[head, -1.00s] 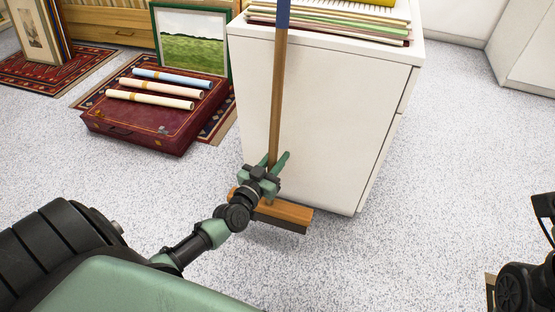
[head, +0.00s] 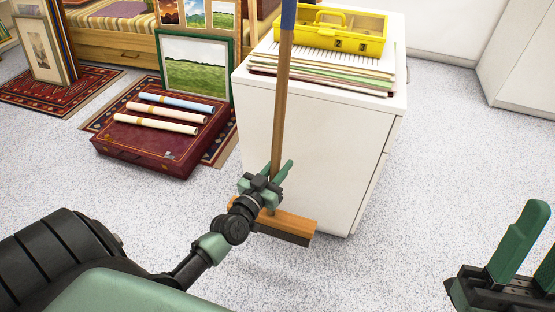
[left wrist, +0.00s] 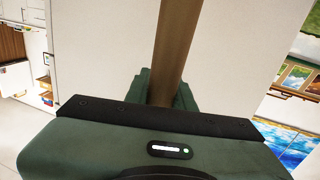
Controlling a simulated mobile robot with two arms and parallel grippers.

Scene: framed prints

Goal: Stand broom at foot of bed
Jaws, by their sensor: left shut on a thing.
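The broom (head: 281,110) is upright, with a wooden handle, a blue upper part and a wooden head with dark bristles. Its top is outside the head view. My left gripper (head: 273,180) is shut on the lower handle, just above the broom head; the handle also shows between the fingers in the left wrist view (left wrist: 172,50). I cannot tell whether the bristles touch the floor. The bed (head: 115,42), a wooden frame with a striped mattress, is partly visible at the upper left. My right gripper (head: 530,255) is open and empty at the right edge, partly cut off.
A white cabinet (head: 300,140) stands close behind the broom, bearing a paper stack (head: 325,76) and a yellow box (head: 330,30). A red case (head: 150,150) with rolled prints and a framed landscape (head: 195,65) stand before the bed. The right floor is clear.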

